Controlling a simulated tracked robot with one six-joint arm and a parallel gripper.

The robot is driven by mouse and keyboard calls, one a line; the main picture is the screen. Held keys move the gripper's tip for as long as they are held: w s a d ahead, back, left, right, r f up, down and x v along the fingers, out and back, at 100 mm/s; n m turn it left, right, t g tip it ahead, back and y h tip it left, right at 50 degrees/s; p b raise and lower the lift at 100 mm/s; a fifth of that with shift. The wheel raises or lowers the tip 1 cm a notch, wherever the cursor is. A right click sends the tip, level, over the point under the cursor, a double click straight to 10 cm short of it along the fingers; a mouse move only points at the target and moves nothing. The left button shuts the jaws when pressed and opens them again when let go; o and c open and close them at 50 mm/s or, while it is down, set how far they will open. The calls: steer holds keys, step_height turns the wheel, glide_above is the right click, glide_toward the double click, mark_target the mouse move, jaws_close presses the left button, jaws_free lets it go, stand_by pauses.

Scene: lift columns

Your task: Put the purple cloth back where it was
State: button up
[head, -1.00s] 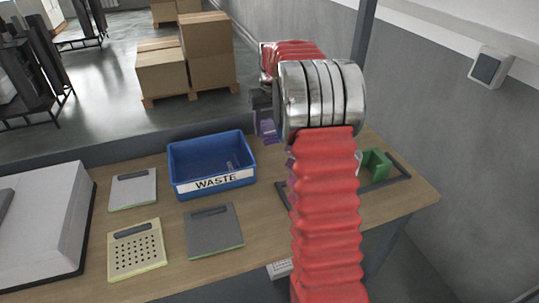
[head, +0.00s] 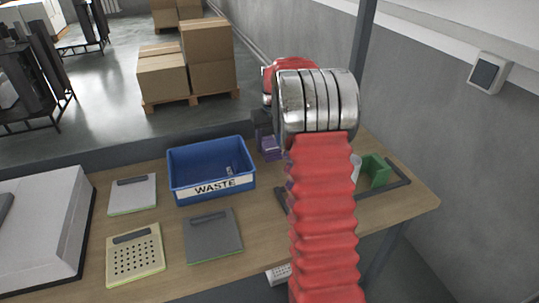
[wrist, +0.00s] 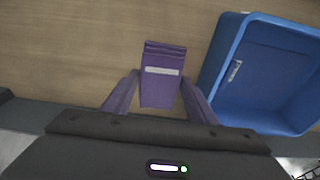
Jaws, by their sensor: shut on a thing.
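The purple cloth (wrist: 162,78) is a folded, flat-looking bundle with a pale label strip, seen in the wrist view between the two purple-tinted fingers. My gripper (wrist: 161,92) is shut on it. In the head view, a bit of purple (head: 271,148) shows at my gripper's end, just right of the blue waste bin (head: 212,187); I cannot tell cloth from finger there. My red-sleeved arm hides most of that spot. Wood tabletop lies behind the cloth in the wrist view; whether the cloth touches it I cannot tell.
The blue bin stands close to the right of my gripper in the wrist view (wrist: 262,75), with a small pale item inside. A dark-rimmed area (head: 398,184) with a green block (head: 376,171) lies right of my arm. Several flat panels lie left on the table.

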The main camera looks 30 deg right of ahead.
mark_target(272, 149)
steer(key=shift+f, duration=2.45)
steer(key=shift+f, duration=0.15)
steer(key=o, duration=1)
steer(key=r, duration=0.4)
steer(key=s+r, duration=0.1)
steer(key=r, duration=0.7)
steer(key=shift+s+a+r, duration=0.1)
steer(key=shift+s+a, duration=0.1)
steer(key=shift+s, duration=0.2)
